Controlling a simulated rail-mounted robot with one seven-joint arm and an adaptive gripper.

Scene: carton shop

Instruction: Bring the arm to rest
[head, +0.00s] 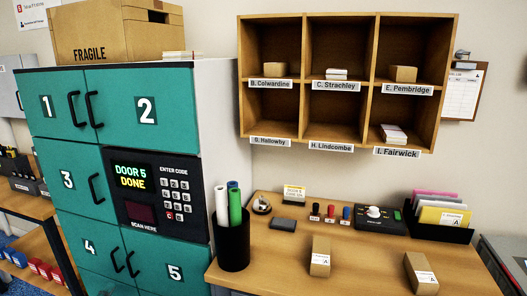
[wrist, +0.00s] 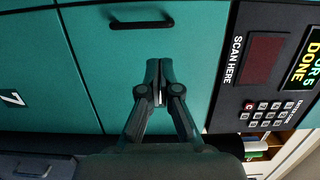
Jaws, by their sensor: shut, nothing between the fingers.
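My gripper (wrist: 159,84) shows in the wrist view with its two fingers shut together and nothing between them. It points at the teal locker bank, in front of a teal door (wrist: 85,50) with a black handle (wrist: 141,23). I cannot tell whether the fingertips touch the door. The gripper and arm do not show in the head view. The locker bank (head: 60,142) stands at the left there, with its numbered doors looking shut. Its black panel (head: 156,198) reads "DOOR 5 DONE" and also shows at the right of the wrist view (wrist: 240,110).
A wooden desk (head: 285,262) right of the lockers holds small cartons (head: 320,255), a black bin (head: 232,245) with rolls, stamps and a file holder (head: 440,233). Wall pigeonholes (head: 348,135) hang above it. A "FRAGILE" carton (head: 115,30) sits on the lockers.

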